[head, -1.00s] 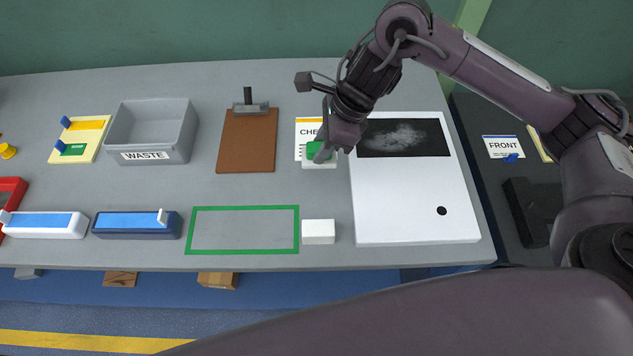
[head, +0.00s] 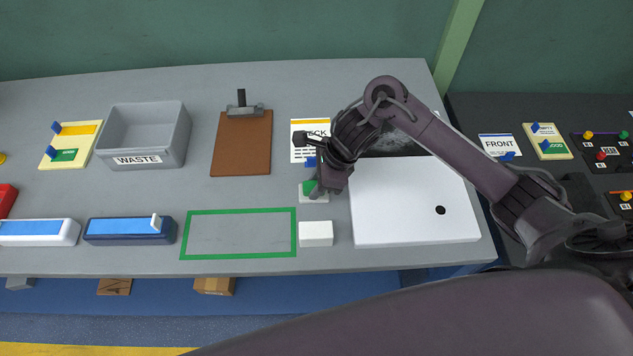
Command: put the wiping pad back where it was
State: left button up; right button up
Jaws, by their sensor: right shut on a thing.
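My right gripper (head: 316,188) points down and is shut on a small pad with a green top and a white base (head: 313,197), which I take for the wiping pad. The pad is partly hidden by the fingers. It is just behind a white block (head: 316,233) and left of the white panel (head: 414,205). I cannot tell whether it touches the table. A green outlined rectangle (head: 239,256) lies on the table left of the white block, with nothing inside it. My left gripper is not in view.
A CHECK card (head: 308,125) lies behind my right gripper, partly covered. A brown clipboard (head: 241,145), a grey WASTE bin (head: 173,150) and a dark blue holder (head: 130,238) stand further left. A dark side table (head: 568,188) with cards is at right.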

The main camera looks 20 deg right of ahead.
jog(key=shift+f, duration=0.15)
jog(key=o, duration=0.9)
jog(key=shift+o, duration=0.2)
jog(key=shift+r, duration=0.3)
jog(key=shift+w+d+r, duration=0.1)
jog(key=shift+d+r, duration=0.05)
jog(key=shift+r, duration=0.15)
jog(key=v, duration=1.1)
jog(key=shift+r, duration=0.1)
